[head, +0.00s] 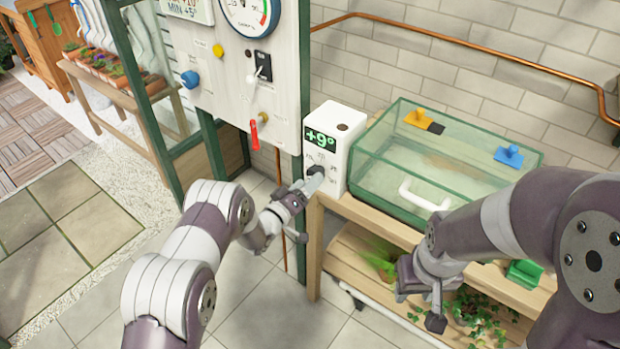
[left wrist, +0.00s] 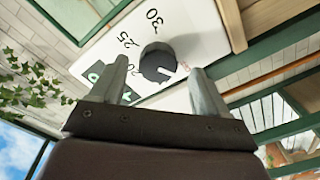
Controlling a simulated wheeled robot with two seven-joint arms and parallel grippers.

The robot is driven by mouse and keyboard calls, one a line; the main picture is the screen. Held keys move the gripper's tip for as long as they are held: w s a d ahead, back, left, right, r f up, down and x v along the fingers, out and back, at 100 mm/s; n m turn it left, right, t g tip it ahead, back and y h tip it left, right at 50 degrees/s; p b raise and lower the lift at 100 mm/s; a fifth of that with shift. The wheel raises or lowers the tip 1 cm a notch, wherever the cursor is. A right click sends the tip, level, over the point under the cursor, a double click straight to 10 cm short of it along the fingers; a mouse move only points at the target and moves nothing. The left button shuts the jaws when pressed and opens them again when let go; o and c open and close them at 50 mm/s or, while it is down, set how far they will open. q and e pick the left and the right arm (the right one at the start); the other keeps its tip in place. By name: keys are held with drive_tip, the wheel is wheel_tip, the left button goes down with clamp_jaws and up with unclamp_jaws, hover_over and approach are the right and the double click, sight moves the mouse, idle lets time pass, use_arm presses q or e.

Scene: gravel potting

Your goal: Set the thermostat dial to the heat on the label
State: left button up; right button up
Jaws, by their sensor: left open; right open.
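The white thermostat box (head: 345,150) stands at the left end of the wooden bench, its green display reading +9°. Its dark dial (head: 316,171) is on the front face. In the left wrist view the dial (left wrist: 158,62) is a round black knob with a pale mark toward the right; the numbers 25 and 30 show beside it. My left gripper (head: 309,188) is open, its fingers on either side of the dial; I cannot tell whether they touch it. A label (head: 188,9) at the top left is cut off; "MIN +5°" is readable. My right gripper (head: 418,310) is open and empty before the lower shelf.
A glass propagator case (head: 440,165) with a white handle stands right of the thermostat. A white panel (head: 225,75) with a gauge, switch and red lever is at the left.

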use_arm(q)
drive_tip(key=shift+x, duration=1.1)
drive_tip(key=shift+s+r, duration=0.1)
drive_tip(key=c, duration=1.1)
drive_tip(key=shift+o, duration=0.2)
use_arm(e)
drive_tip(key=shift+s, duration=0.1)
use_arm(q)
drive_tip(key=shift+a+m+h+b, duration=0.1)
drive_tip(key=shift+m+h+b, duration=0.15)
drive_tip(key=shift+m+b, duration=5.75)
drive_tip(key=shift+a+m+h+b, duration=0.1)
drive_tip(key=shift+m+h+b, duration=0.15)
drive_tip(key=shift+m+b, duration=5.7)
use_arm(e)
wheel_tip(320, 180, down, 23)
drive_tip(key=shift+p, duration=0.35)
use_arm(q)
drive_tip(key=shift+m, duration=0.35)
